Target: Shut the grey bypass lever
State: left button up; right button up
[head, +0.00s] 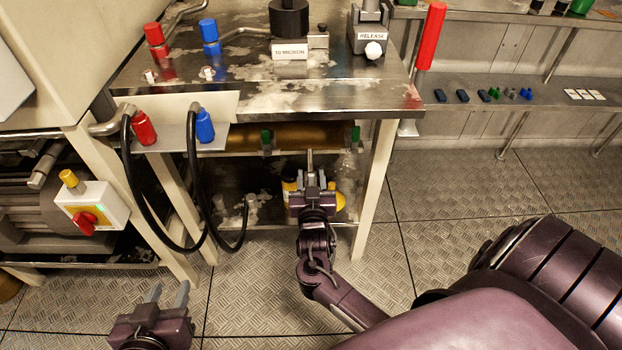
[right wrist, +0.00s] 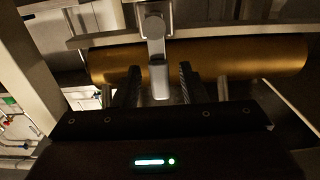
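The grey bypass lever (right wrist: 157,50) shows in the right wrist view, in front of a brass cylinder (right wrist: 235,58). It runs from a pivot at the top down toward my gripper. My right gripper (right wrist: 158,84) is open, with one finger on each side of the lever's lower end and a visible gap on both sides. In the head view my right gripper (head: 311,178) is under the steel bench, and the grey lever (head: 310,160) shows just above it. My left gripper (head: 168,294) is open and empty at the lower left, above the floor.
The steel bench (head: 330,97) overhangs my right gripper. Black hoses (head: 128,185) hang to its left, and a pale bench leg (head: 376,185) stands to its right. The floor (head: 430,230) to the right is clear.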

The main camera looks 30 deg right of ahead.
grip_shut()
